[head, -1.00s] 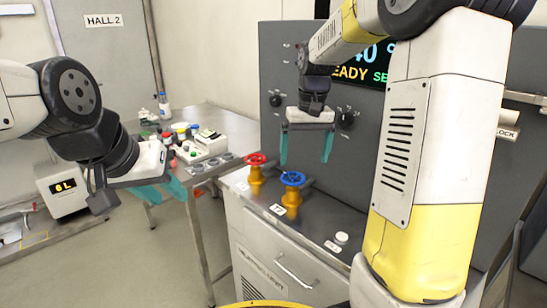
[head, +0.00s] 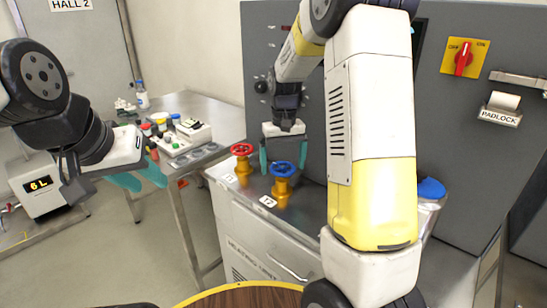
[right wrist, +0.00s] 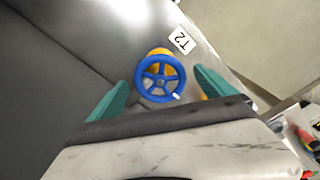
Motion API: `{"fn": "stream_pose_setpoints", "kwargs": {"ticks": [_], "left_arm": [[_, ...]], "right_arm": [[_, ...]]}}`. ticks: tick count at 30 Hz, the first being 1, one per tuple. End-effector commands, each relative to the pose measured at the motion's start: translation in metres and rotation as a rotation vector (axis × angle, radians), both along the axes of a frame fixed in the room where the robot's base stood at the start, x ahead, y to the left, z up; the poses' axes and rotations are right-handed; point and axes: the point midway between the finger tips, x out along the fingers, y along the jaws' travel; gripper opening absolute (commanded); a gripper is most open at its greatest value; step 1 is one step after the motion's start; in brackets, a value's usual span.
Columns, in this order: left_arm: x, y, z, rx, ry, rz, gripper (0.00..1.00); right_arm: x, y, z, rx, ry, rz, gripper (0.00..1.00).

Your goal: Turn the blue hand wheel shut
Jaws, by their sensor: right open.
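The blue hand wheel (head: 283,169) sits on a yellow valve body beside a tag reading T2, on the steel top of the heating unit. In the right wrist view the blue wheel (right wrist: 160,79) shows its spokes and a small white mark on its lower right rim. My right gripper (head: 283,158) is open and points down, with its teal fingers on either side of the wheel in the picture. I cannot tell whether they touch it. My left gripper (head: 142,177) is open and empty, out to the left above the floor.
A red hand wheel (head: 241,150) stands just left of the blue one. A steel table (head: 200,108) behind holds a control box (head: 184,138) and bottles. A grey panel with a red switch (head: 463,58) rises at the right. A blue-topped item (head: 430,188) is partly hidden by my right arm.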

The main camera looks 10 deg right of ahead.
Motion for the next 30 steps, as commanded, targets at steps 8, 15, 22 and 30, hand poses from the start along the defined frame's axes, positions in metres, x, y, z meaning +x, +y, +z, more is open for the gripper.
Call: {"fn": "stream_pose_setpoints", "kwargs": {"ticks": [8, 15, 22, 30], "left_arm": [[0.0, 0.0, 0.0, 0.0, 0.0, 0.0, 0.36], [0.0001, 0.0, 0.0001, 0.0, 0.0, 0.0, 0.36], [0.0, 0.0, 0.0, 0.0, 0.0, 0.0, 0.36], [0.0, 0.0, 0.0, 0.0, 0.0, 0.0, 0.36]], "right_arm": [[-0.0001, -0.0001, -0.0001, 0.0, 0.0, 0.0, 0.8], [-0.0001, -0.0001, 0.0001, 0.0, 0.0, 0.0, 0.33], [0.0, 0.0, 0.0003, 0.0, 0.0, -0.017, 0.32], [0.0, 0.0002, 0.0005, 0.0, 0.0, -0.139, 0.32]]}}
